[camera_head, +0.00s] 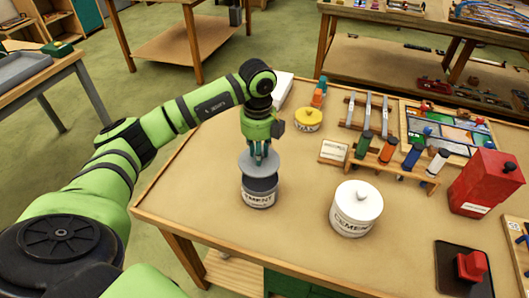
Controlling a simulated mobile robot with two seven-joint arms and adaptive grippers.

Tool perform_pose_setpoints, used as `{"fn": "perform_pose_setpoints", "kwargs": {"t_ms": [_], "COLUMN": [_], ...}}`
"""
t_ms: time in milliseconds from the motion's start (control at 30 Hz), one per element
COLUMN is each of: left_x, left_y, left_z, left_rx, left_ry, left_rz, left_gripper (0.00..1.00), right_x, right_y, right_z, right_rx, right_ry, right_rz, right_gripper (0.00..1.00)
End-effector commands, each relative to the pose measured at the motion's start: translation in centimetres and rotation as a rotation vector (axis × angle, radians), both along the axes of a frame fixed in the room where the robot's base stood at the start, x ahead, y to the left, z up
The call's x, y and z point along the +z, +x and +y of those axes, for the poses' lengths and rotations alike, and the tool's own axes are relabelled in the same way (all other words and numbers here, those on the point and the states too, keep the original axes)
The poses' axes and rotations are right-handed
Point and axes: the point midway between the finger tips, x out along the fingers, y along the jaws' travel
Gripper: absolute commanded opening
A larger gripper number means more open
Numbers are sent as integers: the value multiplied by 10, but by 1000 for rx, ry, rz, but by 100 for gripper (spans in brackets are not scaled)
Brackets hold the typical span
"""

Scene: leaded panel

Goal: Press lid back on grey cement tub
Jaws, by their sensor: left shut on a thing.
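The grey cement tub (259,194) stands upright on the table, with a pale label and a dark band near its top. A round grey lid (248,164) is right over the tub's mouth and hides it. I cannot tell whether the lid touches the rim or hangs just above it. My left gripper (260,154) points down from above and is shut on the lid at its middle. My right gripper is not in view.
A white cement tub (356,209) with its lid on stands to the right. The table's front left is clear.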

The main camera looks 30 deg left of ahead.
Motion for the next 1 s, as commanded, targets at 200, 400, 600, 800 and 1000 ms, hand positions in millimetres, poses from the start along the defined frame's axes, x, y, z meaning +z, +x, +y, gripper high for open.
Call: {"fn": "perform_pose_setpoints", "kwargs": {"t_ms": [200, 400, 600, 800, 1000], "left_x": [-24, -43, -54, -55, -55], "left_y": [0, -1, 0, 0, 0], "left_z": [-1, -1, -1, -1, -1], "left_rx": [-2, -2, -2, -2, -2], "left_ry": [0, 0, -1, -1, -1], "left_rz": [1, 2, 0, 0, 0], "left_gripper": [0, 0, 0, 0, 0], "right_x": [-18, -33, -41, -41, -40], "right_y": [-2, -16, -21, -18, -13], "right_z": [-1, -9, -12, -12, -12], "right_rx": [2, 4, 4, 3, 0], "right_ry": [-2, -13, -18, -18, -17], "right_rz": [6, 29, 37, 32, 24], "right_gripper": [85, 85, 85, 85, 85]}}
